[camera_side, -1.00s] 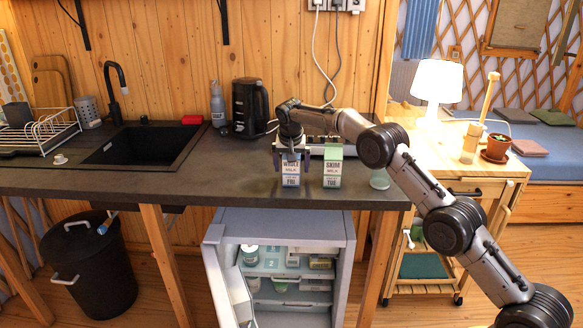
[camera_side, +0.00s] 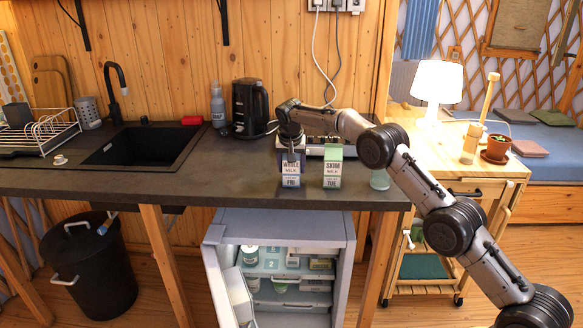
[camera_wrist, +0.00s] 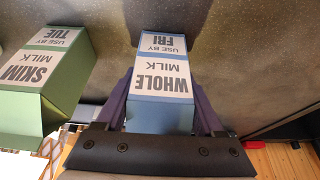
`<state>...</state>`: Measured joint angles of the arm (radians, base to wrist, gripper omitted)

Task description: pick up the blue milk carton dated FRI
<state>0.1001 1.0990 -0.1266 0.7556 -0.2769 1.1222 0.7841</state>
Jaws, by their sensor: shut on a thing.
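The blue milk carton (camera_side: 291,175), marked WHOLE MILK and FRI, stands upright on the dark counter near its front edge. In the wrist view the same blue carton (camera_wrist: 162,75) lies between the two fingers. My gripper (camera_side: 291,159) is above it in the side view, and in the wrist view my gripper (camera_wrist: 162,108) is shut on its sides near the top. The green milk carton (camera_side: 333,168), marked SKIM MILK and TUE, stands just to the right. It shows at the left of the wrist view (camera_wrist: 42,90).
A black kettle (camera_side: 250,108) and a grey bottle (camera_side: 218,107) stand behind to the left. A pale green glass (camera_side: 380,179) stands right of the green carton. An open fridge (camera_side: 284,223) is below the counter. The counter left of the blue carton is clear.

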